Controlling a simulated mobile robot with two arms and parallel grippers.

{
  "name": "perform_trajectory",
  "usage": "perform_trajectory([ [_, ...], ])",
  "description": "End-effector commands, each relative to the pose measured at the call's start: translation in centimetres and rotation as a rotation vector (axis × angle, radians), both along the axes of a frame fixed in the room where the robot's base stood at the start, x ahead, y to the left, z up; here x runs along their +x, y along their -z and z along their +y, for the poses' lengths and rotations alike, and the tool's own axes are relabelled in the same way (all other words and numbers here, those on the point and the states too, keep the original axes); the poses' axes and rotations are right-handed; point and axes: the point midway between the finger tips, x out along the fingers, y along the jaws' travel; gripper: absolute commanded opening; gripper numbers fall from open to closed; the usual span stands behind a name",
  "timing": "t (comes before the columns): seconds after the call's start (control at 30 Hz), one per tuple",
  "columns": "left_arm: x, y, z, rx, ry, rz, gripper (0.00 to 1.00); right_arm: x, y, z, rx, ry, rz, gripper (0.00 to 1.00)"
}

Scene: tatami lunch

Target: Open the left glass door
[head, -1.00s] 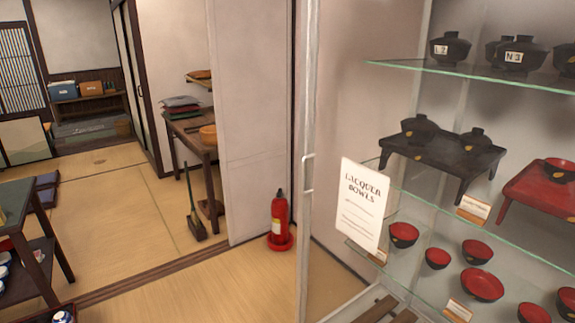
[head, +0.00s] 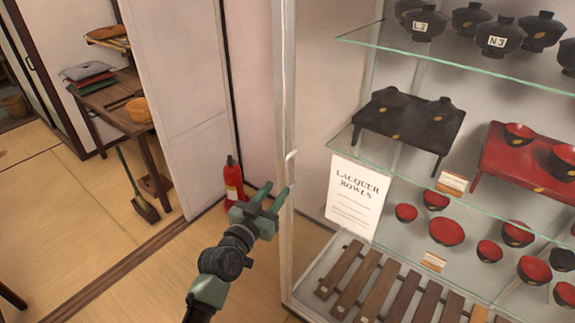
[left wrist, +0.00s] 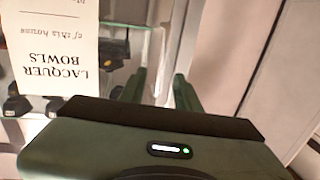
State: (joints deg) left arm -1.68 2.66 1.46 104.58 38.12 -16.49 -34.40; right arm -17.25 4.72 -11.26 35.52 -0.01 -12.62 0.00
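The left glass door (head: 288,100) is part of the tall display cabinet, its pale upright frame showing at the cabinet's left side in the head view. A white handle (head: 291,155) sits on that frame, its lower part hard to make out behind my fingertips. My left gripper (head: 277,188) is at the handle's height, right by it, with its two green fingers apart. In the left wrist view my left gripper (left wrist: 160,88) also shows open, with a pale upright strip between or behind the fingers. I cannot tell whether it touches the handle. My right gripper is out of view.
Inside the cabinet are glass shelves with black and red lacquer bowls, small tables and a "Lacquer Bowls" sign (head: 357,198). A red fire extinguisher (head: 233,180) stands on the floor by the wall, behind my left gripper.

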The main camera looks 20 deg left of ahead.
Motion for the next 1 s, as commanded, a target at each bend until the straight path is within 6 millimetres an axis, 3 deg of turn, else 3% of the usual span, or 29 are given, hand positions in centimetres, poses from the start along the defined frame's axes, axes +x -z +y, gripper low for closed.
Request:
perform_trajectory([
  [0.1, 1.0, -1.0, -0.1, -0.002, 0.000, -0.014, 0.32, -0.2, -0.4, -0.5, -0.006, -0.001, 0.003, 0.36],
  [0.5, 6.8, -0.8, -1.0, -0.001, 0.000, -0.012, 0.32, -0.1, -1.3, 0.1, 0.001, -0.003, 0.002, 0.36],
  [0.9, 7.6, -0.6, -1.1, 0.000, 0.000, -0.011, 0.32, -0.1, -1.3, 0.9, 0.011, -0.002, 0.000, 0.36],
  [1.0, 7.6, -0.6, -1.1, 0.000, 0.000, -0.011, 0.05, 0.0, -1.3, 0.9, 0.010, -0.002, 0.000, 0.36],
])
